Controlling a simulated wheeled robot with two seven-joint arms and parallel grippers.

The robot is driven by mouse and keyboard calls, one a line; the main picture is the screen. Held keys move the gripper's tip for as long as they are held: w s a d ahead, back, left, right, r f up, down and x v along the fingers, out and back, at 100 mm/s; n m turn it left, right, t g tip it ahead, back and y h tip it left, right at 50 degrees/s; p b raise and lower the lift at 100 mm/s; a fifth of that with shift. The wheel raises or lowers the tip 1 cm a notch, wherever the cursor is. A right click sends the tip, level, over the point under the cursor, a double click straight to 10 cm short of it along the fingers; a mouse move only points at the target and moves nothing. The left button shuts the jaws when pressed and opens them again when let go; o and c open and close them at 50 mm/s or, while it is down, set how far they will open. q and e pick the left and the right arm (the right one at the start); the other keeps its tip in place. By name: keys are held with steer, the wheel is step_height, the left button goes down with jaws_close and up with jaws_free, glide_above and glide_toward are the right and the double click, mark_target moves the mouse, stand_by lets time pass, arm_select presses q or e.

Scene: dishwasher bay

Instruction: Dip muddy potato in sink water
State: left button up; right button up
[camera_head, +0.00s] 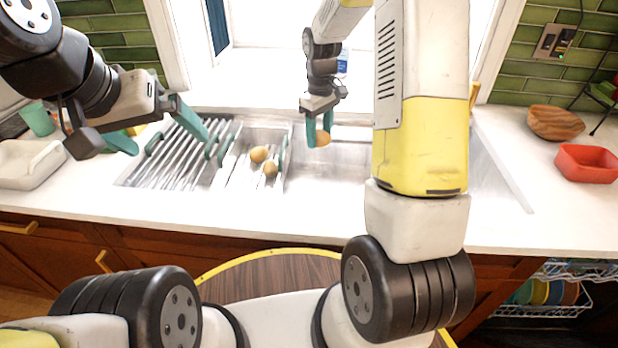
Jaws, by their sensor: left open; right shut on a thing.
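My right gripper (318,136) is shut on a potato (322,139). It holds the potato over the sink basin (335,180), near its far side. I cannot tell whether the potato touches any water, and mud on it is not clear at this size. Two more potatoes, one (259,154) behind the other (270,168), lie in the slatted insert between the rod rack and the basin. My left gripper (165,140) is open and empty above the left end of the rack. My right arm hides the basin's middle.
The metal rod rack (165,172) covers the sink's left part. A white tray (28,165) and a green cup (38,120) stand at the far left. A wooden bowl (555,122) and a red container (587,164) stand on the right counter. The front counter strip is clear.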

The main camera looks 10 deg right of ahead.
mark_target(320, 132)
steer(key=shift+r, duration=0.1)
steer(key=shift+r, duration=1.95)
